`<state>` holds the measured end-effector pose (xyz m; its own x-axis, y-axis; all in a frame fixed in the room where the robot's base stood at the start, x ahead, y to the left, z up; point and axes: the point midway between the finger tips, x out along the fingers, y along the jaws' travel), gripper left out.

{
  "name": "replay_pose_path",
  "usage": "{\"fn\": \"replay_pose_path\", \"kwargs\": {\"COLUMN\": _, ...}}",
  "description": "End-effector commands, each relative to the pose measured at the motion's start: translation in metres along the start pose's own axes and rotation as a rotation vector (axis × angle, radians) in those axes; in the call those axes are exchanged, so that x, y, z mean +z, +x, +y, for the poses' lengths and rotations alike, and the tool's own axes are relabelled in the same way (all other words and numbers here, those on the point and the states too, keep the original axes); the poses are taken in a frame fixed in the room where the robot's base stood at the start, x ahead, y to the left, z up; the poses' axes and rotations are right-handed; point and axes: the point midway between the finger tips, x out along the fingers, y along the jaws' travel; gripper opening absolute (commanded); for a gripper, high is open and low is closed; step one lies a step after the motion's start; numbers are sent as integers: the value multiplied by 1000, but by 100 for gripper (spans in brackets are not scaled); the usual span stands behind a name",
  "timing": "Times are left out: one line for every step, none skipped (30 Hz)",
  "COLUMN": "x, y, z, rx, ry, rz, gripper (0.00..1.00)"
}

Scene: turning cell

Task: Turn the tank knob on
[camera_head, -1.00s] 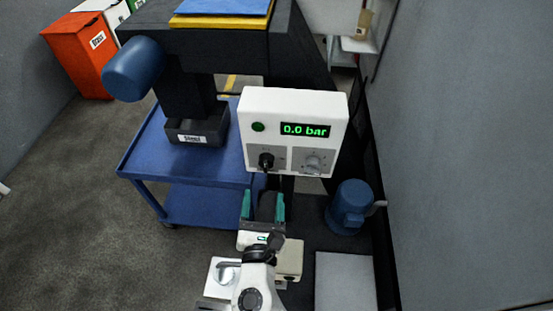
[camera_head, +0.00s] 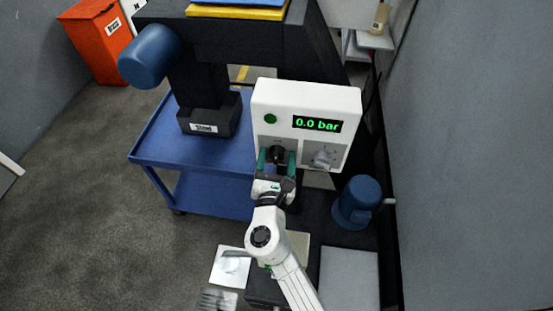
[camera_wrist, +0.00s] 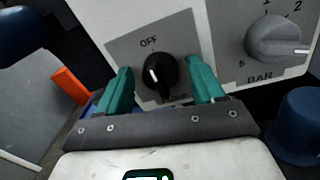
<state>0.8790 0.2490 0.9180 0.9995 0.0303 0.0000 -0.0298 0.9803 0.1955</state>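The control box (camera_head: 290,95) is white, with a green "0.0 bar" display (camera_head: 317,123) and a green round light or button (camera_head: 270,118). The black knob (camera_wrist: 160,72) is on the box's left grey panel, below the word OFF; its white mark points to the upper left. The label under it is partly hidden. The grey BAR knob (camera_wrist: 274,38) is to its right, with a numbered scale. My gripper (camera_wrist: 160,88) is open, its green fingers on either side of the black knob with gaps on both sides. It also shows in front of the panel in the head view (camera_head: 277,162).
A blue cart (camera_head: 160,145) with a dark labelled bin (camera_head: 209,121) stands to the left. A blue motor-like unit (camera_head: 357,202) is at the lower right, near the grey wall (camera_head: 470,150). An orange bin (camera_head: 98,43) is at the back left.

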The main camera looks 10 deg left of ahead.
Motion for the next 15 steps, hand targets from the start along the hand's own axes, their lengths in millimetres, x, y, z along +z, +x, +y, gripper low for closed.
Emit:
{"fn": "replay_pose_path", "kwargs": {"x": 0, "y": 0, "z": 0, "rx": 0, "ry": 0, "rz": 0, "gripper": 63}}
{"fn": "replay_pose_path", "kwargs": {"x": 0, "y": 0, "z": 0, "rx": 0, "ry": 0, "rz": 0, "gripper": 60}}
{"fn": "replay_pose_path", "kwargs": {"x": 0, "y": 0, "z": 0, "rx": 0, "ry": 0, "rz": 0, "gripper": 56}}
{"fn": "replay_pose_path", "kwargs": {"x": 0, "y": 0, "z": 0, "rx": 0, "ry": 0, "rz": 0, "gripper": 53}}
{"fn": "replay_pose_path", "kwargs": {"x": 0, "y": 0, "z": 0, "rx": 0, "ry": 0, "rz": 0, "gripper": 50}}
{"fn": "replay_pose_path", "kwargs": {"x": 0, "y": 0, "z": 0, "rx": 0, "ry": 0, "rz": 0, "gripper": 46}}
{"fn": "replay_pose_path", "kwargs": {"x": 0, "y": 0, "z": 0, "rx": 0, "ry": 0, "rz": 0, "gripper": 43}}
{"fn": "replay_pose_path", "kwargs": {"x": 0, "y": 0, "z": 0, "rx": 0, "ry": 0, "rz": 0, "gripper": 41}}
{"fn": "replay_pose_path", "kwargs": {"x": 0, "y": 0, "z": 0, "rx": 0, "ry": 0, "rz": 0, "gripper": 37}}
{"fn": "replay_pose_path", "kwargs": {"x": 0, "y": 0, "z": 0, "rx": 0, "ry": 0, "rz": 0, "gripper": 34}}
{"fn": "replay_pose_path", "kwargs": {"x": 0, "y": 0, "z": 0, "rx": 0, "ry": 0, "rz": 0, "gripper": 31}}
{"fn": "replay_pose_path", "kwargs": {"x": 0, "y": 0, "z": 0, "rx": 0, "ry": 0, "rz": 0, "gripper": 27}}
{"fn": "replay_pose_path", "kwargs": {"x": 0, "y": 0, "z": 0, "rx": 0, "ry": 0, "rz": 0, "gripper": 24}}
{"fn": "replay_pose_path", "kwargs": {"x": 0, "y": 0, "z": 0, "rx": 0, "ry": 0, "rz": 0, "gripper": 21}}
{"fn": "replay_pose_path", "kwargs": {"x": 0, "y": 0, "z": 0, "rx": 0, "ry": 0, "rz": 0, "gripper": 18}}
